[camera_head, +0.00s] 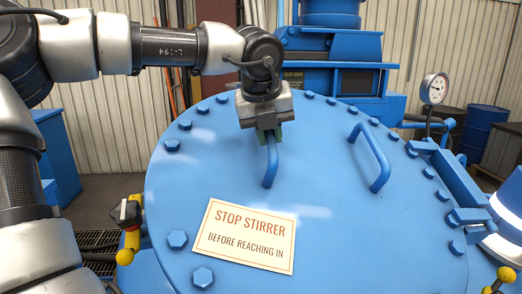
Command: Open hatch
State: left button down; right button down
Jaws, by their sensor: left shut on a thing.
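The hatch (330,200) is a large round blue lid with bolts around its rim, and it fills the middle of the head view. It carries two blue bar handles. My left gripper (268,134) is shut on the upper end of the left handle (270,165). The jaws hide that end of the handle. The right handle (372,158) is free, with nothing touching it. My right gripper is not in view. I cannot tell from this frame whether the lid is raised.
A sign (245,235) reading "STOP STIRRER BEFORE REACHING IN" lies on the lid. A pressure gauge (435,89) stands at the right. Blue machinery (330,60) rises behind; a blue barrel (482,130) is farther back.

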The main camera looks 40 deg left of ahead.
pick_arm(q)
jog(key=w+d+r+p, duration=0.1)
jog(key=d+r+p, duration=0.2)
jog(key=d+r, duration=0.3)
jog(key=w+d+r+p, duration=0.2)
jog(key=d+r, duration=0.4)
jog(key=r, duration=0.6)
jog(key=shift+d+p, duration=0.3)
jog(key=shift+p, duration=0.45)
jog(key=c, duration=1)
grip_release()
jog(key=shift+w+f, duration=0.1)
jog(key=shift+c, duration=0.2)
